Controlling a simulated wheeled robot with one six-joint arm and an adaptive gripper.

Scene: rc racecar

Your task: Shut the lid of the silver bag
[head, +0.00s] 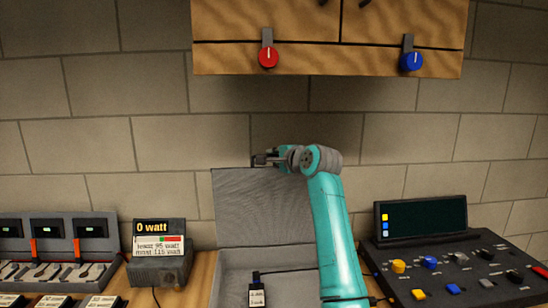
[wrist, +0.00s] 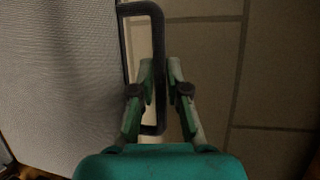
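The silver bag stands open on the table, with its grey lid (head: 235,210) raised upright against the wall side. The lid's grey textured face (wrist: 60,75) fills the left of the wrist view. A black loop handle (wrist: 158,30) sticks out from the lid's edge there. My gripper (head: 258,160) is at the lid's top edge in the head view. In the wrist view its two fingers (wrist: 160,68) lie on either side of the handle's outer bar, close to it. Whether both fingers press on the bar cannot be told. My forearm hides the lid's right part.
A black device with a label (head: 257,297) lies in the bag's base. A 0 watt display (head: 160,240) and a charger bank (head: 60,245) stand left. A control console (head: 450,260) stands right. A wooden cabinet (head: 330,35) with red and blue knobs hangs above.

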